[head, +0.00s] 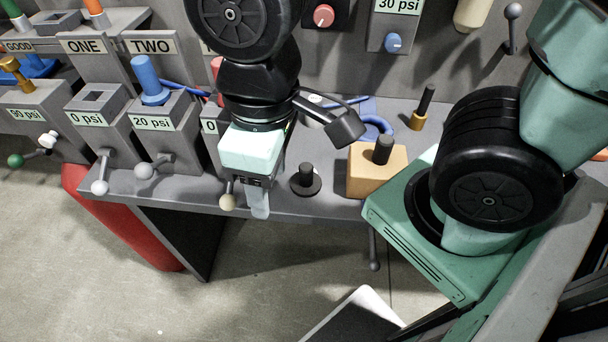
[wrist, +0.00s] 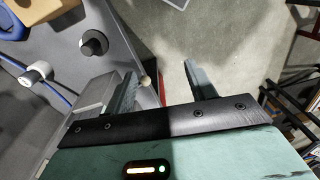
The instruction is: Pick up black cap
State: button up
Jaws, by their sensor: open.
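The black cap (head: 306,182), a flat round disc with a short knob on top, stands on the grey bench near its front edge. It also shows in the upper left of the wrist view (wrist: 93,43). My gripper (head: 259,207) is to the left of the cap in the head view, at the bench's front edge, apart from it. In the wrist view my gripper (wrist: 160,74) has its two fingers spread with nothing between them; the floor shows past them, and the cap lies off to the left of the fingers.
A tan block (head: 364,182) with a black peg stands just right of the cap. Behind are a brass-based black peg (head: 418,121) and blue tubing (head: 377,124). Left of my gripper stand grey psi boxes (head: 165,125) with ball-ended levers. Open floor (head: 290,275) lies before the bench.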

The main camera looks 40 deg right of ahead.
aim_at(305, 184)
jog(key=j+z, duration=0.15)
jog(key=z, duration=1.15)
jog(key=k+j+z, duration=0.15)
jog(key=j+z, duration=0.25)
jog(key=k+j+z, duration=0.2)
jog(key=j+z, duration=0.2)
jog(key=k+j+z, duration=0.25)
jog(key=z, duration=0.15)
jog(key=k+j+z, duration=0.15)
jog(key=k+j, duration=0.55)
jog(key=k, duration=0.15)
